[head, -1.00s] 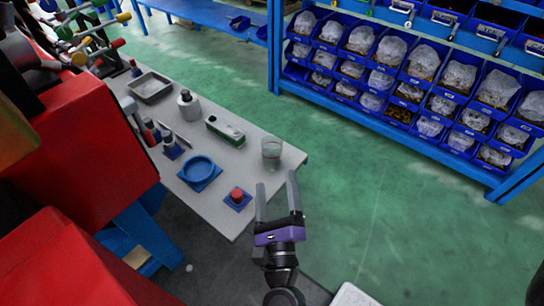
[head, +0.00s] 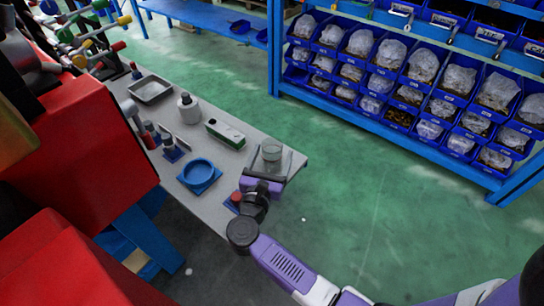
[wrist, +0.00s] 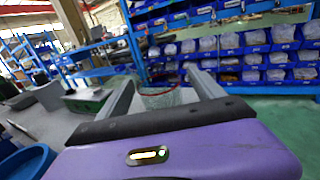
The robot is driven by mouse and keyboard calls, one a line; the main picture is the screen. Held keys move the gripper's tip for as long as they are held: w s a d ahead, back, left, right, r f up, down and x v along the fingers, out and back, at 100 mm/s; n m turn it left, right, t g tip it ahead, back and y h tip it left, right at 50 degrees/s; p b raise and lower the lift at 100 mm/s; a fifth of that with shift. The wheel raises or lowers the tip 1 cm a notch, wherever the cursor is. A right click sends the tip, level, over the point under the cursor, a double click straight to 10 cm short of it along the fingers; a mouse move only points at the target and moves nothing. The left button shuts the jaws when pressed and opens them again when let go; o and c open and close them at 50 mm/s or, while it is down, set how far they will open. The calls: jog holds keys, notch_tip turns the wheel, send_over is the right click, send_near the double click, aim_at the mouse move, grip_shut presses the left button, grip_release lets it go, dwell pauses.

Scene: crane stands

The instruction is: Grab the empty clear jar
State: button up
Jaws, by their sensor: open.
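The clear jar (head: 271,150) stands upright near the right end of the grey table. It looks empty. My purple gripper (head: 271,163) is open right in front of it, with its fingers reaching along both sides of the jar. In the wrist view the jar (wrist: 159,98) shows between the two grey fingers of my gripper (wrist: 160,93). Its lower part is hidden behind the gripper body. I cannot tell whether either finger touches it.
On the table (head: 212,137) stand a green-and-white box (head: 226,133), a white bottle (head: 189,108), a blue round dish (head: 199,174) and a metal tray (head: 150,89). A red-topped item (head: 236,197) is partly hidden by my arm. Blue bin shelves (head: 420,85) stand beyond open green floor.

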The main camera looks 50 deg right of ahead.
aim_at(274, 145)
jog(key=x, duration=0.4)
jog(key=shift+w+r+p, duration=0.15)
jog(key=shift+r+p, duration=0.15)
jog(key=shift+a, duration=0.1)
jog(key=c, duration=1.5)
jog(key=shift+o, duration=0.2)
